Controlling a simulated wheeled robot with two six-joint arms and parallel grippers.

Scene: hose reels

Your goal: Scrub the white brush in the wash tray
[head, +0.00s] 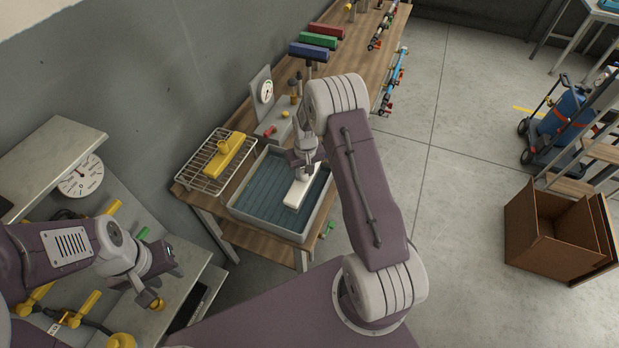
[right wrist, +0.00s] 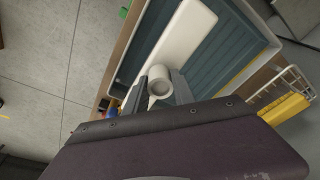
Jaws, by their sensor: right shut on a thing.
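The white brush (head: 300,190) is in the grey wash tray (head: 238,205), toward its right side. In the right wrist view the brush (right wrist: 183,35) shows as a long white block with a round knob. My right gripper (head: 307,170) is shut on the brush's knob, and its two fingers (right wrist: 160,88) flank it in the right wrist view. The tray's ribbed blue-grey floor shows beside the brush; whether the brush touches it I cannot tell. My left gripper (head: 157,303) hangs over the left bench, away from the tray; its fingers are too small to judge.
A wire rack (head: 200,182) with a yellow brush (head: 226,155) stands left of the tray. A gauge (head: 266,92) and a grey box with a red knob stand behind it. Red, green and blue blocks (head: 308,50) lie further back. A cardboard box (head: 548,235) is on the floor at right.

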